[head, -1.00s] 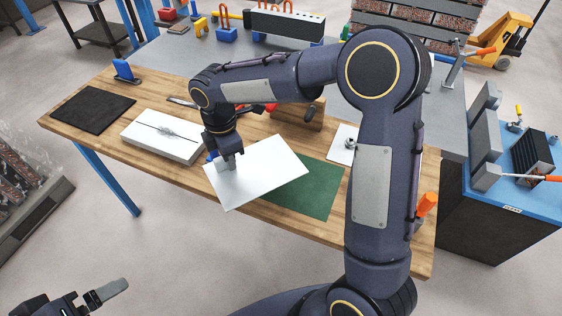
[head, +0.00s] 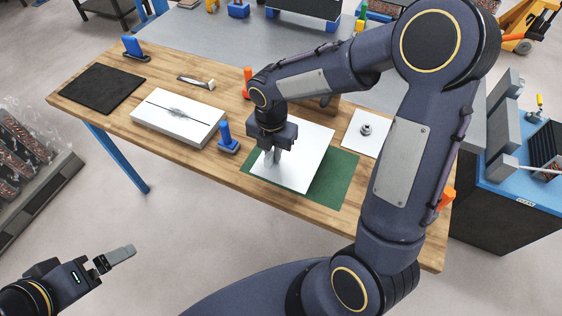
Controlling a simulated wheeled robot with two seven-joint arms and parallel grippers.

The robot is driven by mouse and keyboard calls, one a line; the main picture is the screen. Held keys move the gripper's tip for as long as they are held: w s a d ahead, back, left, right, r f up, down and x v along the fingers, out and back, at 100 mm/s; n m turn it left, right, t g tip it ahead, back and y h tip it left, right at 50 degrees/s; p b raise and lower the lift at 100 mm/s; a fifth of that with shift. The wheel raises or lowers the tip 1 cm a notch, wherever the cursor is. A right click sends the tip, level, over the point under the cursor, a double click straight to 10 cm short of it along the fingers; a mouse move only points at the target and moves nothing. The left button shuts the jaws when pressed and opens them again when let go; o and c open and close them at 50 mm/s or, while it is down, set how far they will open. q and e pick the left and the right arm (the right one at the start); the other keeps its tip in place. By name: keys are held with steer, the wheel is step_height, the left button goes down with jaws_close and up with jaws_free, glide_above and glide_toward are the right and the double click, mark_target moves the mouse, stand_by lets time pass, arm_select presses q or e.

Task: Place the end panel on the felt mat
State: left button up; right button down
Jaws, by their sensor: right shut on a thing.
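The end panel (head: 302,162) is a flat white plate in the middle of the head view. It lies over the green felt mat (head: 342,181) and covers much of it; the mat shows along the right and front edges. I cannot tell whether the panel touches the mat or is just above it. My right gripper (head: 272,157) points down at the panel's left part and is shut on it. My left gripper (head: 117,257) is at the lower left, off the table and far from the panel; its jaw opening is unclear.
On the wooden table (head: 185,165) are a black mat (head: 101,89), a white block with a dark slot (head: 178,118), a blue-handled tool (head: 227,138) and a white plate with a metal fitting (head: 362,140). My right arm hides the table's right part.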

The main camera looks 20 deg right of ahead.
mark_target(281, 164)
steer(key=shift+s+d+f, duration=0.25)
steer(key=shift+d+f, duration=0.25)
steer(key=shift+f, duration=0.2)
steer(key=shift+s+d+f, duration=0.15)
steer(key=shift+d+f, duration=0.05)
steer(key=shift+f, duration=0.85)
steer(key=shift+s+d+f, duration=0.1)
steer(key=shift+d+f, duration=0.05)
steer(key=shift+f, duration=0.85)
steer(key=shift+f+b, duration=0.2)
steer(key=shift+b, duration=0.15)
steer(key=c, duration=1.4)
jaws_free()
steer(key=shift+r, duration=0.1)
